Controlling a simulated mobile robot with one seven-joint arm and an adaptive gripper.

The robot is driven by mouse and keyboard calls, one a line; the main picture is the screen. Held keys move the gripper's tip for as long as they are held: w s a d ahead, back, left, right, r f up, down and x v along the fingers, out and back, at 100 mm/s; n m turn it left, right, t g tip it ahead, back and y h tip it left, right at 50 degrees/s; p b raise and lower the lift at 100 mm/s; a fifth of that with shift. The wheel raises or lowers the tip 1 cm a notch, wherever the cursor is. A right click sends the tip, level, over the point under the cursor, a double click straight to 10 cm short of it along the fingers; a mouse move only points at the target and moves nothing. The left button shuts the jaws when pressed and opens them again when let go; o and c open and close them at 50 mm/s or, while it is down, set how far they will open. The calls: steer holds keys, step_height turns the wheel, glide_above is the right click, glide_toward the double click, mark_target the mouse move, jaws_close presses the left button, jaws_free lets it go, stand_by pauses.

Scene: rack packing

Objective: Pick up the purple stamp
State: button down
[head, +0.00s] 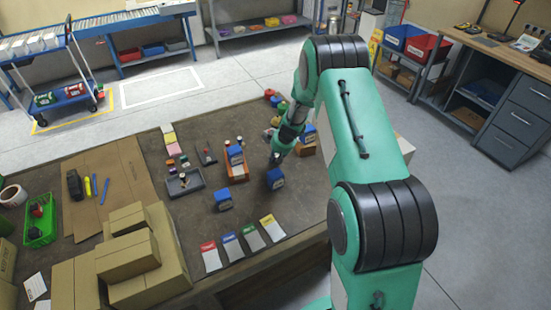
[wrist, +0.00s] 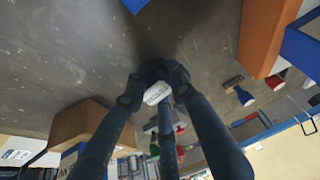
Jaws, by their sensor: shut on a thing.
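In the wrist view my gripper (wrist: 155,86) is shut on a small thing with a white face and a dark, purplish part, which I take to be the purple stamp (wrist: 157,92). The fingers hide most of it. In the head view my gripper (head: 277,157) is over the right part of the brown table, just behind a blue box. The held stamp cannot be made out there.
Close to my gripper are the blue box (head: 275,180), an orange rack (head: 237,173) and a brown box (head: 305,149). A grey tray (head: 186,184) and coloured cards (head: 248,236) lie left and in front. Cardboard boxes (head: 128,255) fill the near left.

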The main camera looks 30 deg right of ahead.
step_height(320, 180, up, 10)
steer(key=shift+f+p, duration=0.1)
steer(key=shift+p, duration=0.7)
stand_by(0.3)
